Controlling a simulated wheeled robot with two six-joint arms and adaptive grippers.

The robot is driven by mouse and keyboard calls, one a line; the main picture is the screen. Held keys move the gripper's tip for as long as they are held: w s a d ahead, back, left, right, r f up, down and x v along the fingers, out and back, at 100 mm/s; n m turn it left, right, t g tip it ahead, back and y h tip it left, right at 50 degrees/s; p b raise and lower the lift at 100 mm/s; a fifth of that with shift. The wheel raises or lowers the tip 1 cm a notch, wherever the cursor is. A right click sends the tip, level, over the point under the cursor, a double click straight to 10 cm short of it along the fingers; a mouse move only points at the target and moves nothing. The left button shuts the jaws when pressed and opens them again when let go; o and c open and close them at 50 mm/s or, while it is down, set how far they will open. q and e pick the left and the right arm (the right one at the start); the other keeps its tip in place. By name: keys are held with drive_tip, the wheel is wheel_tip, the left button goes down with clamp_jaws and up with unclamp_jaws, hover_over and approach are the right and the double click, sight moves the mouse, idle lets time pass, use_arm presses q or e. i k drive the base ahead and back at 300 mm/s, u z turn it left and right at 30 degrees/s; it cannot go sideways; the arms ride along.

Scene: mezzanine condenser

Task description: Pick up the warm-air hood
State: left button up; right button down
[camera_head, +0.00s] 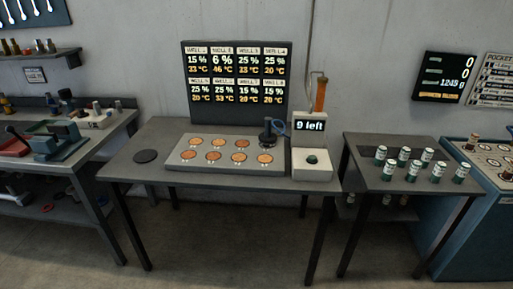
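A dark upright piece with a round base and a knob-like top, which looks like the warm-air hood (267,133), stands at the back right of the grey well plate (175,161) on the middle table. A blue hose or cable runs from near its top to the right. It seems to cover the back right well; the other wells show copper-coloured discs (240,157). Neither of my grippers is in view, so nothing is seen holding the hood.
A white dispenser (312,168) reading "9 left" stands close right of the hood. A display board (237,85) rises behind the plate. A flat black disc (146,156) lies left. The right table (365,181) holds several small canisters. The middle table's front strip is clear.

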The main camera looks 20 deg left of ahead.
sight(267, 139)
drive_tip(key=z, duration=0.6)
drive_tip(key=i, duration=0.5)
drive_tip(key=z, duration=0.5)
drive_tip(key=i, duration=0.95)
drive_tip(key=u, duration=1.05)
drive_tip(key=i, duration=0.55)
drive_tip(key=u, duration=0.65)
